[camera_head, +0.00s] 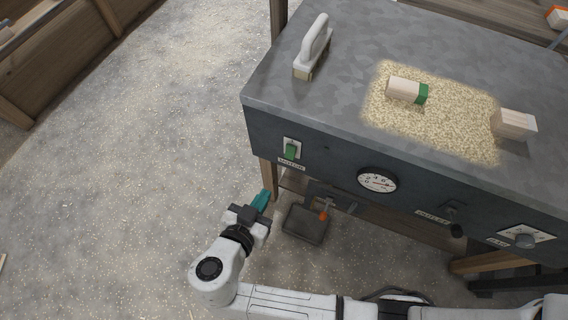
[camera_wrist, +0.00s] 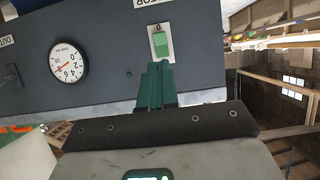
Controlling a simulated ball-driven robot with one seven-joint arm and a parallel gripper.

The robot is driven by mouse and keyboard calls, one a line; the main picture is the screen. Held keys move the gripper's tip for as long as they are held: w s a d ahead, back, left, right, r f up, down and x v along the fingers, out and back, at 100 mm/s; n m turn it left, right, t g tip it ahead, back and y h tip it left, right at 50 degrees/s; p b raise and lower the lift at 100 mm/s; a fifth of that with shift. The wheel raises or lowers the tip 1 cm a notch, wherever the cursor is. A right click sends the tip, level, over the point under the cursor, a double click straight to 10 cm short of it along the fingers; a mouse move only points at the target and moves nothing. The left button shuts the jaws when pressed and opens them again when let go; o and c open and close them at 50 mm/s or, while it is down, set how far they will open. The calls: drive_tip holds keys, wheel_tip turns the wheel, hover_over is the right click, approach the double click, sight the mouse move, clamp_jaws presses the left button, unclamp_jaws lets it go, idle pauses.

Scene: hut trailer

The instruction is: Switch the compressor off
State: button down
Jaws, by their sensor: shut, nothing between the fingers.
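A green rocker switch (camera_head: 291,150) sits on a white plate at the left end of the bench's dark front panel. The switch also shows in the wrist view (camera_wrist: 163,43), just beyond my fingertips. My gripper (camera_head: 262,200), with teal fingers, is shut and empty, in front of and below the panel's left end. It also shows in the wrist view (camera_wrist: 157,72), its tips appearing apart from the switch. No control is legibly marked as the compressor's.
A round gauge (camera_head: 377,180) is right of the switch. Farther right are a labelled knob or lever (camera_head: 450,209) and a dial (camera_head: 525,240). A grey tray (camera_head: 305,224) lies below the panel. Blocks and sawdust lie on the bench top (camera_head: 350,50).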

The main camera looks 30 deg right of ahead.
sight(289, 155)
drive_tip(key=x, duration=1.4)
drive_tip(key=shift+s, duration=0.1)
drive_tip(key=shift+w+d+f+h+b, duration=0.25)
drive_tip(key=shift+h+b, duration=0.15)
drive_tip(key=shift+b, duration=0.7)
drive_tip(key=shift+r, duration=0.2)
drive_tip(key=shift+s+r+p, duration=0.1)
drive_tip(key=shift+r+p, duration=0.25)
drive_tip(key=shift+r, duration=0.3)
